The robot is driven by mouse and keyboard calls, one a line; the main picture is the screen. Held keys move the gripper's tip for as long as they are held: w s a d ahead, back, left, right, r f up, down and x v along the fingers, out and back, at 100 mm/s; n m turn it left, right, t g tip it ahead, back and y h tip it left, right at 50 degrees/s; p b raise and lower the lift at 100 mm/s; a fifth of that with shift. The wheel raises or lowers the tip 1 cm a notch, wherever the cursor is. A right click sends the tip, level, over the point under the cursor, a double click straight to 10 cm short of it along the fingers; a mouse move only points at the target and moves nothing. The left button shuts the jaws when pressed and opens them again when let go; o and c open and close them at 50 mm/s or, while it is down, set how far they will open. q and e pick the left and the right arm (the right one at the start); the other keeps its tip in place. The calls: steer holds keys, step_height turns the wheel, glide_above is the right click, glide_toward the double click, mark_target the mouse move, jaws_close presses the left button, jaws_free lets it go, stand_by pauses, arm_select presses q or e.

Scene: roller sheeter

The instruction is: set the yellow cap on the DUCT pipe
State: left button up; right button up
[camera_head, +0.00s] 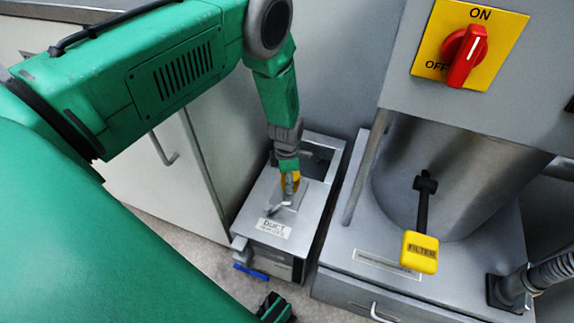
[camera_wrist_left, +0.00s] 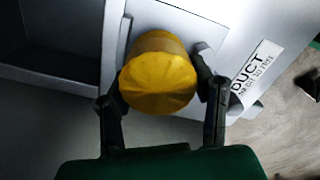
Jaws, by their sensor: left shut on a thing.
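My left gripper (camera_head: 289,180) is above the low grey metal box with the DUCT label (camera_head: 274,229). It is shut on the yellow cap (camera_head: 291,184). In the left wrist view, the ribbed, rounded yellow cap (camera_wrist_left: 158,75) sits between the two dark fingers (camera_wrist_left: 163,95), with the DUCT label (camera_wrist_left: 256,70) to its right. A pale plate lies behind the cap. The DUCT pipe does not show; the cap and gripper may hide it. I cannot tell whether the cap touches it. A small green and black part (camera_head: 275,308) at the bottom may be my right gripper.
The box has a dark opening (camera_head: 318,160) at its back and a blue handle (camera_head: 250,271) at its front. A steel drum (camera_head: 430,180) with a yellow FILTER tag (camera_head: 420,252) stands to the right, below a red switch (camera_head: 464,56). A pale cabinet (camera_head: 165,180) is at left.

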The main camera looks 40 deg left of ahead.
arm_select(q)
steer(key=shift+f+b, duration=0.8)
steer(key=shift+f, duration=0.25)
stand_by(0.7)
steer(key=o, duration=1.3)
steer(key=shift+c, duration=0.2)
steer(key=shift+r, duration=0.15)
step_height(320, 180, up, 12)
steer(key=shift+w+f, duration=0.1)
steer(key=shift+f, duration=0.1)
